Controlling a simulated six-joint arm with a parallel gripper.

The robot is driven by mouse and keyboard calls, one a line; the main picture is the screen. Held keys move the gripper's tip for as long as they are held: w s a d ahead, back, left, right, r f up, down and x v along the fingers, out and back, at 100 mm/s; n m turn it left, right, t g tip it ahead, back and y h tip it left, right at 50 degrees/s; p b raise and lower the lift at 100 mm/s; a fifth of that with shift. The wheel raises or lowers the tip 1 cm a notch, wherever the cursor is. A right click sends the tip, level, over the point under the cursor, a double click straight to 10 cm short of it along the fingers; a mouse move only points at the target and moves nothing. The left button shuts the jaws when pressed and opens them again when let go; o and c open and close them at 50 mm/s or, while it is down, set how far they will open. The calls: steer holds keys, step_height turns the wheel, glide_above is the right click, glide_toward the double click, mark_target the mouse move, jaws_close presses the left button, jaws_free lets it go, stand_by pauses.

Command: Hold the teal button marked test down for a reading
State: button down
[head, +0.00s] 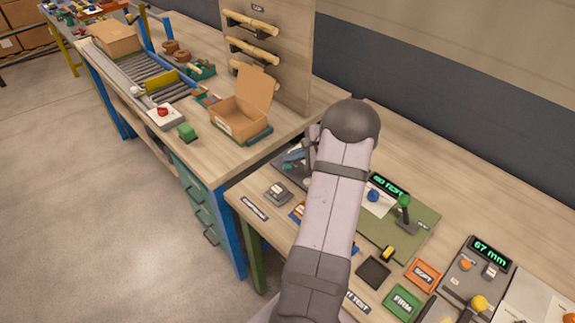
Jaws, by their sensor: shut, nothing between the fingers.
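I cannot make out a teal button marked test; my arm covers part of the green test board (424,216), and the button may be behind it. The board carries a small display (389,185) with green letters that seem to read "NO TEST". Below the display is a blue knob (373,195) on a white plate, and to its right a green-topped lever (404,202). My arm rises from the bottom edge to a dark rounded joint over the board's left part. My gripper is not visible, so its distance from the button cannot be told.
Right of the board, a grey unit's display (487,252) reads "67 mm". Orange SOFT (423,275) and green FIRM (402,304) trays and a dark tray (373,272) lie in front. An open cardboard box (240,112) stands on the left bench.

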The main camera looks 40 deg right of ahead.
mark_target(291, 168)
steer(key=shift+r, duration=0.1)
step_height(291, 168, up, 5)
steer(key=p, duration=0.3)
stand_by(0.5)
stand_by(0.4)
steer(key=s+a+r+n+g+y, duration=0.1)
steer(key=a+n+g, duration=0.35)
steer(key=a, duration=0.85)
steer(key=s+a+r+n+g+y, duration=0.1)
steer(key=s+a+n+g, duration=0.1)
steer(key=a+n, duration=0.8)
steer(key=s+a+n+g+h, duration=0.2)
steer(key=s+a+n+h, duration=0.2)
steer(key=s+a+n, duration=0.6)
steer(key=s+a, duration=0.4)
steer(key=s, duration=0.1)
steer(key=shift+a+r, duration=0.2)
steer(key=shift+a, duration=0.05)
